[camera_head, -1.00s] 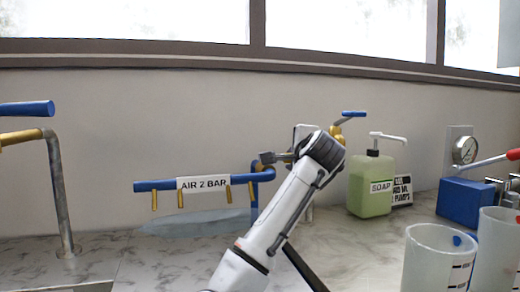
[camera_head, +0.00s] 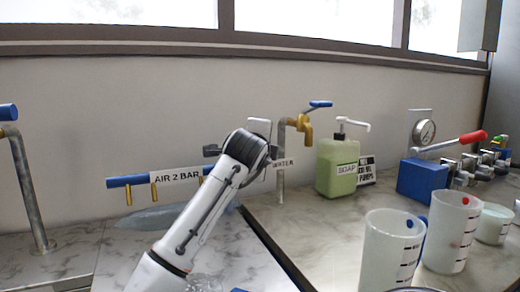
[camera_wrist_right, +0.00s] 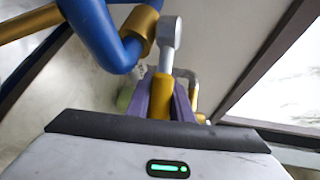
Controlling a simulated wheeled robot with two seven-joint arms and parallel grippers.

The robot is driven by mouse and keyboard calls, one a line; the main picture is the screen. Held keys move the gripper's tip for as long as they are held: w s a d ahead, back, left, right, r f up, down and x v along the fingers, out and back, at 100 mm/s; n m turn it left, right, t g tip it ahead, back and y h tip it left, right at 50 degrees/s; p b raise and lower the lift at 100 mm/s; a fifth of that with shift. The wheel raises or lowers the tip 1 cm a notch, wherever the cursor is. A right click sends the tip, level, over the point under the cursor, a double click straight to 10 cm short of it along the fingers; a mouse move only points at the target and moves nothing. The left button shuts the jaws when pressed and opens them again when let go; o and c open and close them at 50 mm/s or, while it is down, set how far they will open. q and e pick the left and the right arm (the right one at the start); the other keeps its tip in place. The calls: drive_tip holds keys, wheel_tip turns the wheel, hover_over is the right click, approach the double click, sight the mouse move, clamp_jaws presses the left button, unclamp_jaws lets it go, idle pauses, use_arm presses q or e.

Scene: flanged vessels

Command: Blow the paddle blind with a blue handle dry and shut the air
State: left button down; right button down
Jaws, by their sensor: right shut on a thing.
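In the head view my right arm reaches up to the right end of the blue air pipe (camera_head: 126,181), labelled AIR 2 BAR, with several brass nozzles below it. My right gripper (camera_head: 212,151) is at that end, partly hidden by its own wrist. In the right wrist view the purple fingers (camera_wrist_right: 160,104) are shut on a yellow grip (camera_wrist_right: 160,96) with a grey metal end, beside the blue pipe (camera_wrist_right: 104,30) and a brass fitting (camera_wrist_right: 141,26). Whether air flows cannot be told. I see no paddle blind with a blue handle. My left gripper is out of view.
A brass water tap (camera_head: 300,122) and a green soap bottle (camera_head: 337,168) stand right of my arm. Measuring beakers (camera_head: 391,250) stand at the front right. A blue block (camera_head: 424,180) with a red-tipped lever is behind them. A grey-blue flat patch (camera_head: 150,217) lies under the pipe.

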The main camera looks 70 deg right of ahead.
drive_tip(key=c, duration=1.6)
unclamp_jaws()
drive_tip(key=shift+a, duration=0.1)
drive_tip(key=v, duration=0.7)
drive_tip(key=shift+a, duration=0.15)
